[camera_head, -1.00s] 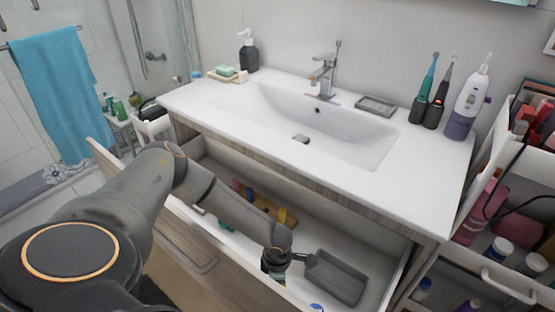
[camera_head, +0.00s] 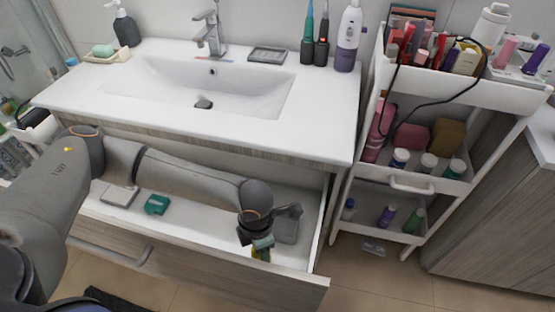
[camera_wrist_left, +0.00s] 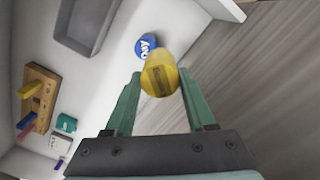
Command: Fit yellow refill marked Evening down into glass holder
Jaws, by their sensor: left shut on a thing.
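My left gripper (camera_head: 257,241) is over the front right part of the open drawer. In the left wrist view, its green fingers (camera_wrist_left: 160,82) are shut on a yellow refill (camera_wrist_left: 160,70). The refill is a short cylinder with a dark mark that I cannot read from here. In the head view, the yellow refill (camera_head: 262,254) shows just below the fingers. I cannot make out the glass holder in either view. My right gripper is not in view.
A blue lid marked DAY (camera_wrist_left: 146,46) lies in the drawer beyond the refill. A grey tray (camera_wrist_left: 84,24), a wooden rack (camera_wrist_left: 38,98) with coloured pegs and a teal box (camera_wrist_left: 66,123) are also there. A white cart (camera_head: 497,93) with bottles stands right of the drawer.

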